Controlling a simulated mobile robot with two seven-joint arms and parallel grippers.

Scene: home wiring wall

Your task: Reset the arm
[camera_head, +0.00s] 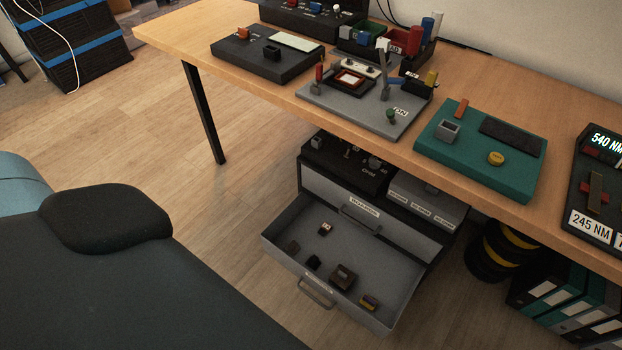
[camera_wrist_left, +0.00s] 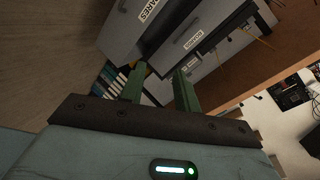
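My left gripper (camera_wrist_left: 159,78) shows in the left wrist view. Its two green fingers stand apart with nothing between them, so it is open and empty. Beyond the fingers are grey drawer fronts with white labels, one reading SPARES (camera_wrist_left: 148,10). In the head view, a dark rounded part and a large dark surface at the lower left look like my own arm and body. Neither gripper shows in the head view, and my right gripper is not in view.
A grey drawer (camera_head: 283,224) is pulled out from the cabinet under the wooden table (camera_head: 290,98), with several small parts inside. The table holds a grey fixture board (camera_head: 345,107), a green board (camera_head: 466,168) and a torque display (camera_head: 605,150). Floor left of the drawer is clear.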

